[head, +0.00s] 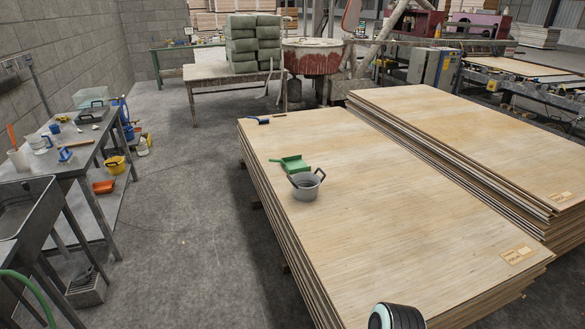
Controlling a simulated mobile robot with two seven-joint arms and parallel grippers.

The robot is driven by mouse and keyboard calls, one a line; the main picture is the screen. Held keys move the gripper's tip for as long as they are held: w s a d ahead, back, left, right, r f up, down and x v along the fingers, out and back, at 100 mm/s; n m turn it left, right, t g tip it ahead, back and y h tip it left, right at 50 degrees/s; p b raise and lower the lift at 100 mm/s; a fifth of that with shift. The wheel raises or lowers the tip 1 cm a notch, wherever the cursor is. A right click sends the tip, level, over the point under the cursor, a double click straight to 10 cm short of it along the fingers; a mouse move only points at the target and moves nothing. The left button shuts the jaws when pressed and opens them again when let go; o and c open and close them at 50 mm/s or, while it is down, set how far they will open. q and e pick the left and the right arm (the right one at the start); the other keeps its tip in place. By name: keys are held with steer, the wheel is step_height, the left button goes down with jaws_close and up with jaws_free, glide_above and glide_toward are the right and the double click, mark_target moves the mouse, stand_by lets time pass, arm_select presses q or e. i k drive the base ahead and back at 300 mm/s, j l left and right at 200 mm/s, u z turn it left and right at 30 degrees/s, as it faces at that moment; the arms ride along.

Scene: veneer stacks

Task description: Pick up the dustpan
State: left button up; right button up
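A green dustpan (293,163) lies on top of the near veneer stack (400,215), toward its left edge. Its handle points left. A grey metal pot (307,187) with a raised handle stands just in front of it, close to the dustpan's near edge; I cannot tell whether they touch. Neither of my grippers is in view. Only a rounded dark and pale part of my own arm shows at the bottom edge, over the near end of the stack, well away from the dustpan.
A brush (263,121) lies at the stack's far left corner. A second veneer stack (480,150) stands to the right. A metal workbench (75,150) with tools and a sink (22,207) line the left. The concrete floor (190,220) between bench and stack is clear.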

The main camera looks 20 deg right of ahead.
mark_target(294, 165)
steer(key=i+j+u, duration=0.1)
steer(key=i+j, duration=0.15)
steer(key=i, duration=0.35)
steer(key=i+j, duration=0.2)
steer(key=i, duration=0.35)
steer(key=i+j, duration=0.15)
steer(key=i, duration=0.35)
steer(key=i+z, duration=0.1)
steer(key=i, duration=1.55)
steer(key=i+z, duration=0.2)
steer(key=i, duration=0.3)
steer(key=i+j+z, duration=0.15)
steer(key=i, duration=0.35)
steer(key=i+z, duration=0.2)
steer(key=i, duration=0.25)
steer(key=i+l+z, duration=0.35)
steer(key=i+z, duration=0.4)
steer(key=i, duration=0.2)
